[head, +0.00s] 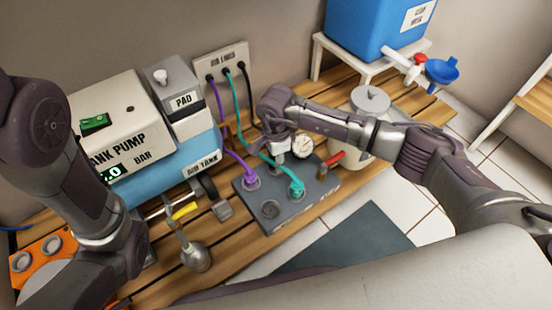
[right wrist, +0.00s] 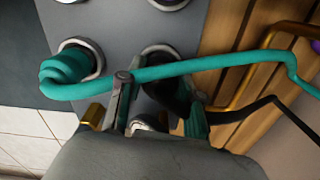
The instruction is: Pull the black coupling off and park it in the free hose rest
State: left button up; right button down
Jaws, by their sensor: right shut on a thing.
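My right gripper (head: 274,142) is over the back of the dark grey block (head: 320,196). In the right wrist view, its fingers (right wrist: 160,105) are closed around the black coupling (right wrist: 168,88), at a round socket ring. I cannot tell whether the coupling is still seated. A thin black hose (right wrist: 245,105) runs from it to the right. The teal coupling (head: 296,187) and purple coupling (head: 250,182) sit in the block beside an empty socket (head: 270,210). My left arm crosses the left side; its gripper is not seen. I cannot identify the free hose rest.
The teal hose (right wrist: 190,68) passes across my right fingers in the wrist view. The tank pump (head: 120,120), a white pot with a lid (head: 372,100) and a spoon-like metal part (head: 196,257) stand around the block. An orange holder (head: 40,277) with round rings is at lower left.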

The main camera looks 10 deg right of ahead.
jog(key=c, duration=0.7)
grip_release()
notch_tip(320, 180, up, 11)
jog(key=shift+w+f, duration=0.1)
jog(key=shift+r, duration=0.65)
